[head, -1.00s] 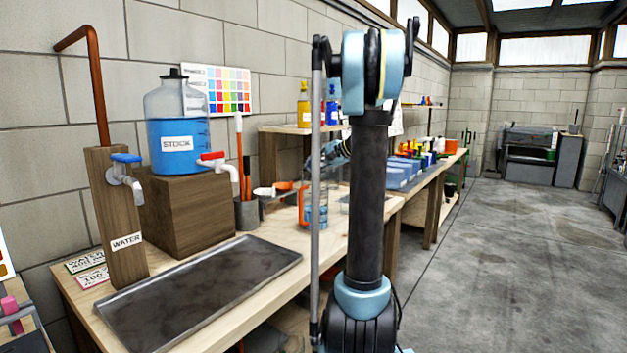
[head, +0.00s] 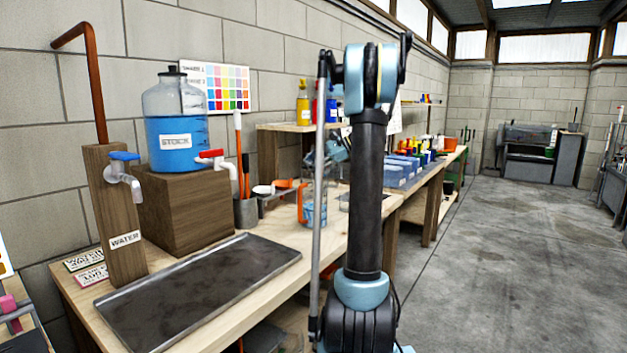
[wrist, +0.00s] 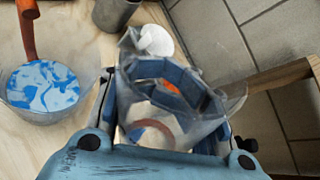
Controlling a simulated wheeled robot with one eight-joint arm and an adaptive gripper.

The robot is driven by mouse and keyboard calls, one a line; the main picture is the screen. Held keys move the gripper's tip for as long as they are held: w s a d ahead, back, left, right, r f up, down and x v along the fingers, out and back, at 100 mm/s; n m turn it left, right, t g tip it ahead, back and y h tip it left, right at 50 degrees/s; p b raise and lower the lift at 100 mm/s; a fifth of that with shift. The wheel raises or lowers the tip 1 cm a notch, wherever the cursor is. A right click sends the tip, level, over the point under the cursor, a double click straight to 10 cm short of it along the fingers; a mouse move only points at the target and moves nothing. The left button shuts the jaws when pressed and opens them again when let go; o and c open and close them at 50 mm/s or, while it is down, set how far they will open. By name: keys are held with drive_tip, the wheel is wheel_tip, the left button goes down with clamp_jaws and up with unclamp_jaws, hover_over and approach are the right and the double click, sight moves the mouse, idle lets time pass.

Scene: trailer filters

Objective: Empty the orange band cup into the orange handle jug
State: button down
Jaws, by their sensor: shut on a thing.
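The orange band cup (wrist: 150,108) is clear and sits between the fingers of my gripper (wrist: 176,92) in the wrist view. A reddish-orange band shows through its wall, and it looks tilted. I cannot tell how much liquid is in it. The orange handle jug (wrist: 42,98) stands on the bench to its left, with blue and white swirled liquid inside. In the head view the jug (head: 315,212) is partly behind my arm, and my gripper (head: 328,158) is above it. The cup is hard to make out there.
A stock bottle (head: 176,130) with blue liquid stands on a wooden block. A water tap (head: 124,180) and a metal tray (head: 200,290) are at the left. A grey pot (head: 245,212) with tools is near the jug. A shelf (head: 290,128) holds bottles behind it.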

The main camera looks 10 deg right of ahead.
wheel_tip(320, 180, down, 8)
drive_tip(key=w+m+g+y, duration=0.2)
drive_tip(key=m, duration=0.1)
drive_tip(key=shift+d+m+g+p, duration=0.3)
drive_tip(key=shift+d+p, duration=0.15)
drive_tip(key=shift+r, duration=2.6)
